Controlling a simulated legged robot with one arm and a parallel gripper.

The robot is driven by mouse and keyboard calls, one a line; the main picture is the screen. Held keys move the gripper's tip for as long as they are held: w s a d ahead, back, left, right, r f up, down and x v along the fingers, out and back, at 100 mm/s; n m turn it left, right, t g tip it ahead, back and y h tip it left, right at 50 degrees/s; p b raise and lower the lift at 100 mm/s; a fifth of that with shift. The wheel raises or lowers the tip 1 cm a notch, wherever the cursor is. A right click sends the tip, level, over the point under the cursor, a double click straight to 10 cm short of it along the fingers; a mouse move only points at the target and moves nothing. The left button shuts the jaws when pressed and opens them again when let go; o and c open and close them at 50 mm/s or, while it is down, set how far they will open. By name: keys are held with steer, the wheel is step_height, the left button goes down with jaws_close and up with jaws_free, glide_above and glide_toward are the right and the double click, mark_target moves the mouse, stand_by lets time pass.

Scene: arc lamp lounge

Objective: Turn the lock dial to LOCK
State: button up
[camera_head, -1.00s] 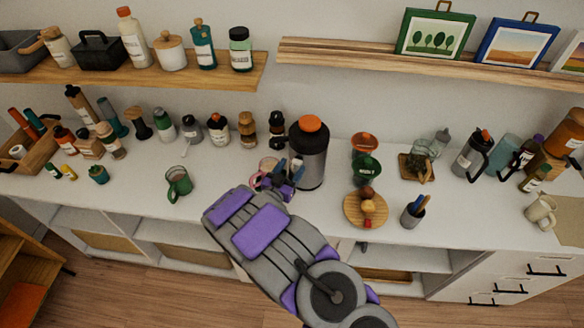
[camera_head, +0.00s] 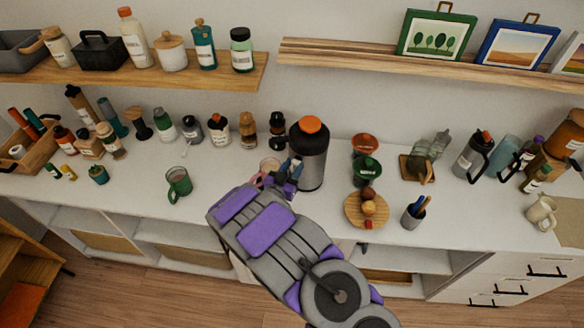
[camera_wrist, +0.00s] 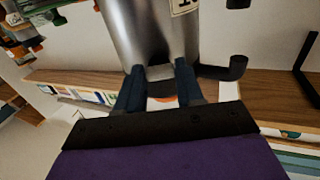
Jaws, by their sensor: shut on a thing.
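A tall grey flask (camera_head: 311,160) with a dark collar and orange top stands upright on the white counter, just right of and behind my gripper (camera_head: 293,165). In the wrist view the flask's metal body (camera_wrist: 150,30) fills the upper middle, apparently upside down. My gripper's two blue fingers (camera_wrist: 160,75) are at the flask's dark collar, shut on a small part there that appears to be the lock dial. The fingers hide most of it. I cannot read the dial's setting. An orange patch (camera_wrist: 163,99) shows between the fingers.
A green mug (camera_head: 178,184) is further left. Stacked red and green cups (camera_head: 366,167) and a round wooden board (camera_head: 352,211) are right of the flask. A wooden shelf (camera_head: 400,62) runs above.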

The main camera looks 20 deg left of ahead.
steer(key=shift+d+r+m, duration=0.1)
steer(key=shift+d+m, duration=0.2)
steer(key=shift+d, duration=0.1)
steer(key=shift+c, duration=0.2)
steer(key=m, duration=0.3)
steer(key=shift+a+m+b, duration=0.15)
steer(key=shift+m+b, duration=0.15)
steer(key=m+b, duration=0.9)
steer(key=shift+f+m, duration=0.25)
steer(key=shift+m, duration=0.15)
steer(key=shift+r+m+b, duration=0.15)
steer(key=shift+m+b, duration=1.4)
steer(key=shift+m, duration=0.45)
